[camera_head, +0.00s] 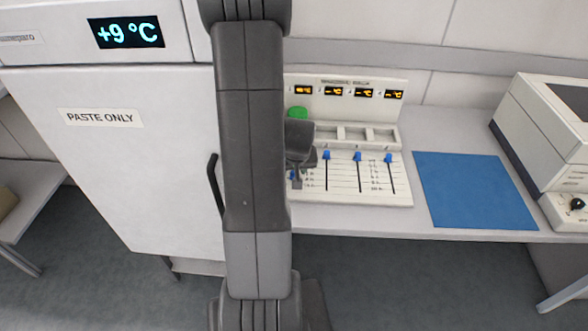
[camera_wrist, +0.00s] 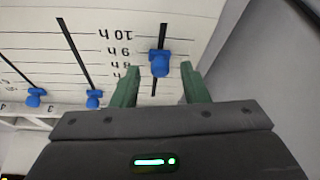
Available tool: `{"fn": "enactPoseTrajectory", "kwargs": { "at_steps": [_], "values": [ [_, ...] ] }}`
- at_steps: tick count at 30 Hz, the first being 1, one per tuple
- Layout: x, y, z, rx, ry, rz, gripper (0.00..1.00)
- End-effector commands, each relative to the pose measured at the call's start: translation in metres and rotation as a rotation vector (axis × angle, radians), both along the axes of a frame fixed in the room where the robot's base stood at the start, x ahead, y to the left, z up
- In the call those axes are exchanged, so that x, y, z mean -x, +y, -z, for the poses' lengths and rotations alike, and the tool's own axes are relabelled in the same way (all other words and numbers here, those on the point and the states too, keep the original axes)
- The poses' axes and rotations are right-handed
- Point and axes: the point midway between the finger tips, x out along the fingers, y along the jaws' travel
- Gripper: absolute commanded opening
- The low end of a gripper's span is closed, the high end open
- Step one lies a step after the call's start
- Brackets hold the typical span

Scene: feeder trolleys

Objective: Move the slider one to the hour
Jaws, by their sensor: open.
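The slider panel (camera_head: 335,197) lies on the bench, with several blue slider knobs in vertical slots. Slider one's knob (camera_wrist: 160,63) is the rightmost in the upside-down wrist view, beside a scale with hour marks. It stands a little way from the 10 h end, near the middle marks; the exact mark is too small to read surely. My gripper (camera_wrist: 160,73) is open, its green fingers on either side of this knob, with visible gaps. In the head view my gripper (camera_head: 297,181) is over the panel's left slot, and my arm hides the panel's left edge.
Other knobs (camera_wrist: 95,98) stand to the left in the wrist view, clear of my fingers. Behind the sliders are small trays (camera_head: 355,134), orange displays (camera_head: 363,92) and a green round part (camera_head: 297,112). A blue mat (camera_head: 475,190) and a machine (camera_head: 545,125) are at right; a white cabinet (camera_head: 130,170) at left.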

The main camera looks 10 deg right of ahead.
Motion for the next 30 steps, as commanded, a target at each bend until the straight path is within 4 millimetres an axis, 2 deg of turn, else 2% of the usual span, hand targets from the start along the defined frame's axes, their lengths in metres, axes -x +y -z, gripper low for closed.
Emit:
{"fn": "enactPoseTrajectory", "kwargs": {
  "at_steps": [4,8,24,30],
  "values": [
    [0.001,0.000,-0.003,0.000,-0.001,0.000,0.41],
    [0.005,0.000,-0.014,0.001,-0.003,-0.001,0.41],
    [0.037,0.003,-0.093,0.001,-0.006,0.000,0.41],
    [0.047,0.004,-0.116,0.001,-0.003,-0.001,0.41]
  ]
}}
